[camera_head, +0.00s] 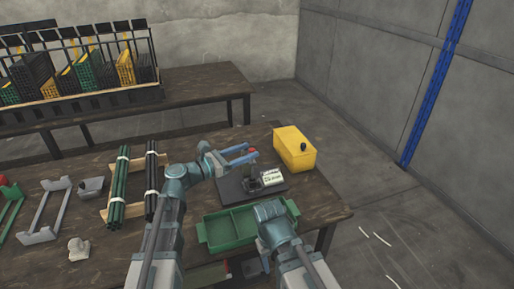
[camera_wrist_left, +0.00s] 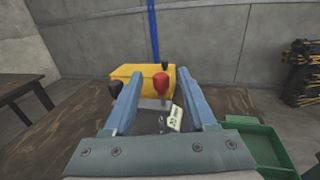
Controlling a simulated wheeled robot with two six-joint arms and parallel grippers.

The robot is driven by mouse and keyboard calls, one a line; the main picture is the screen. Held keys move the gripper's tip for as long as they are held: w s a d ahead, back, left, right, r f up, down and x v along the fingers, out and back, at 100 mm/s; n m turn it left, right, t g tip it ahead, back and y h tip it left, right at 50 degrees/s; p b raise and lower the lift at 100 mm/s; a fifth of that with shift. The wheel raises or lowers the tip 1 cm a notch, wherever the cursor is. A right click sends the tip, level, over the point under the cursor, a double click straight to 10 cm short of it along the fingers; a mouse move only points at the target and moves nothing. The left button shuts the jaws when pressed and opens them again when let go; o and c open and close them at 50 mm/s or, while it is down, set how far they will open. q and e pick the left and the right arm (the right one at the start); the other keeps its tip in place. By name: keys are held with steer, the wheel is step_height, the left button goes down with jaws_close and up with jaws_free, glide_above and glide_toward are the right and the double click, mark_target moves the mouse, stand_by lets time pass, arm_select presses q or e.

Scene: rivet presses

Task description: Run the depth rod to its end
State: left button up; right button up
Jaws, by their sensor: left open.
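A small press with a dark base plate (camera_head: 232,190), an upright black part and a white label (camera_head: 272,177) stands on the bench. A red knob (camera_head: 252,150) tops its lever. My left gripper (camera_head: 243,155) is open at the height of this knob. In the left wrist view the red knob (camera_wrist_left: 161,85) shows between the two blue fingers, with gaps on both sides. A black knob (camera_wrist_left: 115,90) shows beside the left finger there. I cannot tell which part is the depth rod. My right arm comes in at the lower right; its fingers are not visible.
A yellow box (camera_head: 295,150) with a black knob stands behind the press. A green tray (camera_head: 240,222) lies in front. Bundled rods (camera_head: 118,185) rest on a wooden rack at left, near grey brackets (camera_head: 45,212). A back table (camera_head: 190,85) holds several coloured bins.

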arm_select(q)
steer(key=v, duration=0.8)
steer(key=shift+s+a, duration=0.1)
